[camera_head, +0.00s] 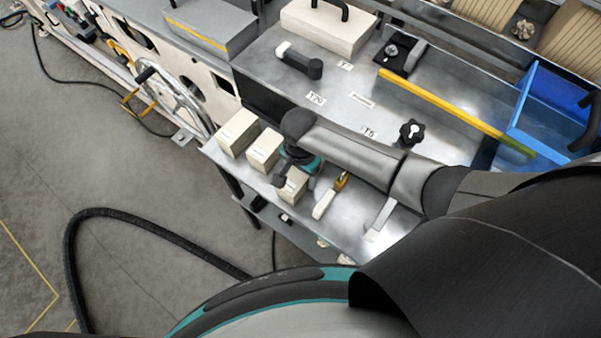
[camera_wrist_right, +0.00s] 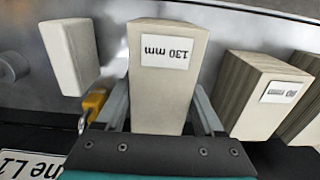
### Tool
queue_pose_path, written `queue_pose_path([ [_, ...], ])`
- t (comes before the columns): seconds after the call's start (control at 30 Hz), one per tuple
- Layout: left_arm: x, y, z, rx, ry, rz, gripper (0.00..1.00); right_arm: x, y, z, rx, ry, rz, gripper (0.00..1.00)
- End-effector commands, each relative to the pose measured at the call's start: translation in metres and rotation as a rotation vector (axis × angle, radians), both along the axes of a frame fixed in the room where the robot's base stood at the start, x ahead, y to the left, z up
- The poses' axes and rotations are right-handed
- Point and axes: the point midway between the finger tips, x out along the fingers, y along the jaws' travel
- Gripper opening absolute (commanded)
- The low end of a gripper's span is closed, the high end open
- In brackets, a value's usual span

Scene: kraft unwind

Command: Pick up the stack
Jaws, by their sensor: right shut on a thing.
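A pale beige stack with a white label reading 130 mm (camera_wrist_right: 160,90) stands between the two fingers of my right gripper (camera_wrist_right: 161,108) in the right wrist view. The fingers are shut on its sides. In the head view my right gripper (camera_head: 297,164) is over the nearest stack (camera_head: 293,188) of a row at the metal table's left edge, and partly hides it. Two similar stacks, a middle one (camera_head: 263,152) and a far one (camera_head: 238,133), stand beside it. I cannot tell whether the held stack touches the table. My left gripper is not in view.
In the wrist view a labelled stack (camera_wrist_right: 258,98) stands close on the right, and a white block (camera_wrist_right: 70,55) and a yellow-handled tool (camera_wrist_right: 94,104) are on the left. A black star knob (camera_head: 411,131), yellow bar (camera_head: 440,105) and blue bin (camera_head: 545,115) lie farther across the table.

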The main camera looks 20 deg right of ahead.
Motion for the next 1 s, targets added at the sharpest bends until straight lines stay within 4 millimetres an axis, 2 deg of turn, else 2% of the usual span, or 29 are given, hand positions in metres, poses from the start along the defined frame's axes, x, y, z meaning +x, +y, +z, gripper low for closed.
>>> queue_pose_path([
  [0.03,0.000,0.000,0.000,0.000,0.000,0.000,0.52,0.000,0.000,0.000,0.000,0.000,0.000,0.25],
  [0.2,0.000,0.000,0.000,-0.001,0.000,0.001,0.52,0.000,0.000,0.000,0.001,0.001,0.000,0.06],
  [0.23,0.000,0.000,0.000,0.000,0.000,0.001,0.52,0.000,0.000,0.000,0.001,-0.001,0.000,0.04],
  [0.47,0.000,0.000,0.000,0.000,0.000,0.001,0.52,0.000,0.000,0.001,0.001,-0.001,0.000,0.04],
  [0.67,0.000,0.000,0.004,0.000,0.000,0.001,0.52,0.000,0.000,0.012,0.002,-0.001,0.000,0.04],
  [0.87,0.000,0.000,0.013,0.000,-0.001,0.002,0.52,0.001,0.001,0.047,0.003,-0.004,0.000,0.04],
  [1.0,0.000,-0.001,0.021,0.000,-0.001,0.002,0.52,0.001,0.001,0.088,0.004,-0.006,0.001,0.04],
])
